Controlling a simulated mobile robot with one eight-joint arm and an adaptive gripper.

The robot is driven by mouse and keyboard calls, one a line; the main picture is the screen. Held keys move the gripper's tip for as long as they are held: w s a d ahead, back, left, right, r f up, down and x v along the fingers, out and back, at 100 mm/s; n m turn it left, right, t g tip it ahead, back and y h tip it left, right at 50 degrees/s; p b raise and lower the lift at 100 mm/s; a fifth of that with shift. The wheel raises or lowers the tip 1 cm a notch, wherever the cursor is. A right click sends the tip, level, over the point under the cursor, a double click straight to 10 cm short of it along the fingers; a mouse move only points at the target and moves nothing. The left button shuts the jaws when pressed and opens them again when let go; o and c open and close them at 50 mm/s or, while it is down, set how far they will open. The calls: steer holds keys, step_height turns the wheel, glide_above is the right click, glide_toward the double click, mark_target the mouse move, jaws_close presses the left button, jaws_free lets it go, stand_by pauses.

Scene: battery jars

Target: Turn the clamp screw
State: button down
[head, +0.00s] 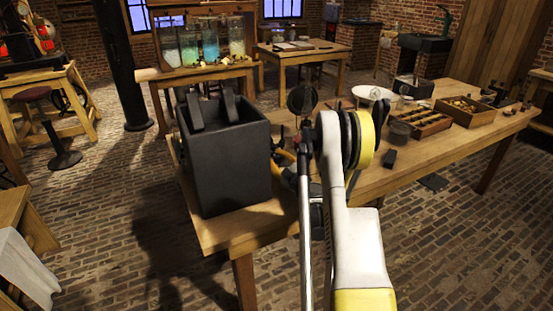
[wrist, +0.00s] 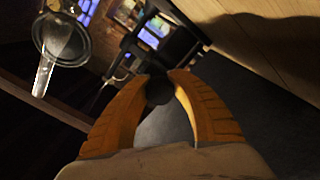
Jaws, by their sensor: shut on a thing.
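In the wrist view, the two orange fingers of my gripper (wrist: 160,82) close in from both sides on a small dark round knob (wrist: 159,92), which looks like the clamp screw. The fingertips touch its sides. A dark grey surface lies behind and below it. In the head view, a large dark grey open box (head: 224,160) stands on the near left corner of the wooden table, with two dark upright pieces at its rim. My gripper is at the box's right side, a bit of orange showing, mostly hidden by my arm. The knob cannot be made out there.
The wooden table (head: 455,143) runs to the right, holding a white bowl (head: 372,94), a compartment tray (head: 420,121), a box of small parts (head: 466,112) and a small black block (head: 389,158). A round-headed dark stand (head: 302,98) rises close to my arm.

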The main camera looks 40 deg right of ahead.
steer(key=c, duration=1)
jaws_free()
steer(key=shift+s, duration=0.1)
steer(key=shift+c, duration=0.2)
step_height(320, 180, up, 10)
